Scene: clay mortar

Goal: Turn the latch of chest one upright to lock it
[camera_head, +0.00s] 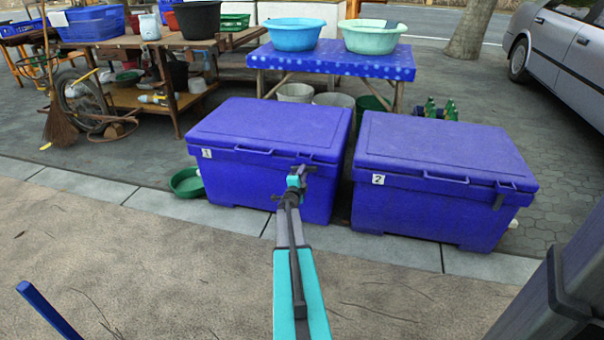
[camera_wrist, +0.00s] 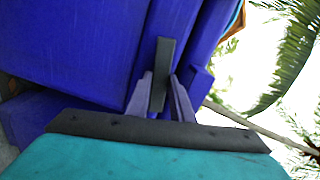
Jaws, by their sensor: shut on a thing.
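Chest one (camera_head: 262,180) is a blue lidded box with a "1" label on its front. Its lid is closed. My gripper (camera_head: 299,176) is at the upper right of chest one's front and hides most of the latch in the head view. In the wrist view my gripper (camera_wrist: 161,95) is shut on the latch, a finger on each side.
Chest two (camera_head: 430,212), also blue and closed, stands close on the right, with a narrow gap between. A green bowl (camera_head: 187,182) lies at chest one's left. A blue-covered table (camera_head: 330,62) with basins stands behind. The paving in front is clear.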

